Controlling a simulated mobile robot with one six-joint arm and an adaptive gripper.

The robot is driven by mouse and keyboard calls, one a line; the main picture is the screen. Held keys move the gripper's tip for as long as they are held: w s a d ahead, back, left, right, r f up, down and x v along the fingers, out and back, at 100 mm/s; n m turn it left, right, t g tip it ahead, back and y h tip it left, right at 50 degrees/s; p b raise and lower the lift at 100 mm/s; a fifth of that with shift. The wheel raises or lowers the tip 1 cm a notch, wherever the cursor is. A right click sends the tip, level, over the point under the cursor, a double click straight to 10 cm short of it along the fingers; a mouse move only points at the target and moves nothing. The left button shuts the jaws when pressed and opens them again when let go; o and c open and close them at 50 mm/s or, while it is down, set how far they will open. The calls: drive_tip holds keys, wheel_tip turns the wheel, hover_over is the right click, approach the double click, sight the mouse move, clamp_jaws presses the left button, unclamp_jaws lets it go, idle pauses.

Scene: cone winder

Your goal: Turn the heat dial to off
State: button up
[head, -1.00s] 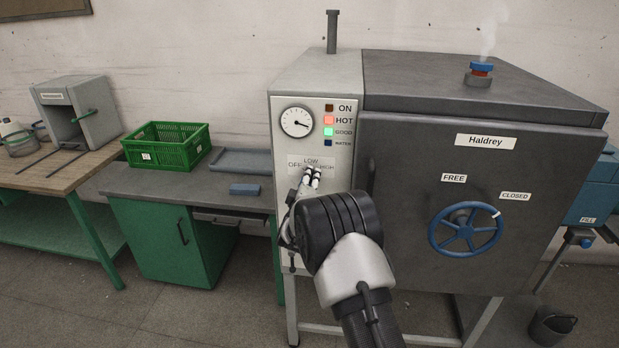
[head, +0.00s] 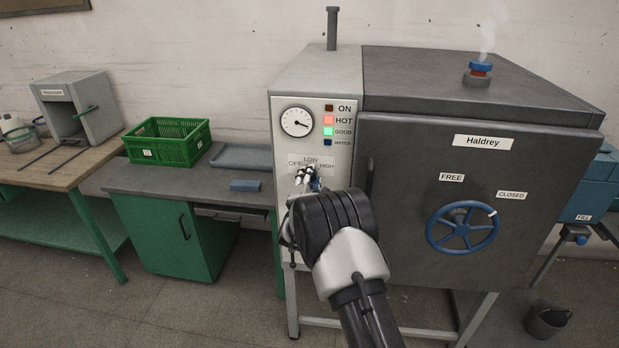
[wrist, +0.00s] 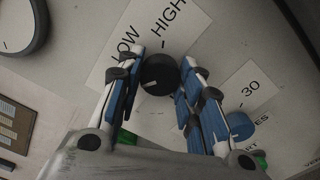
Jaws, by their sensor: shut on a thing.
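The heat dial is a small black knob (wrist: 160,75) on the cabinet's pale panel. In the wrist view it sits between the two blue-padded fingers of my gripper (wrist: 162,88), which is shut on it. A short white mark shows on the knob's lower left side, pointing left and slightly down in that view. The words LOW and HIGH are readable beside it; OFF is hidden there. In the head view my gripper (head: 306,178) covers the dial, below the OFF, LOW and HIGH label (head: 311,162).
A blue knob (wrist: 240,125) sits close to the right finger, by a label reading 30. A gauge (head: 296,121) and lamps are above; HOT and GOOD are lit. The grey door with its blue wheel (head: 463,226) stands right. A green crate (head: 167,142) is on the left bench.

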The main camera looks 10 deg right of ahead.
drive_tip(key=shift+n, duration=0.3)
drive_tip(key=o, duration=1.1)
drive_tip(key=shift+c, duration=0.2)
drive_tip(key=shift+s, duration=0.1)
drive_tip(key=v, duration=1.1)
drive_tip(key=shift+s, duration=0.35)
drive_tip(key=shift+a+r, duration=0.1)
drive_tip(key=shift+a, duration=0.05)
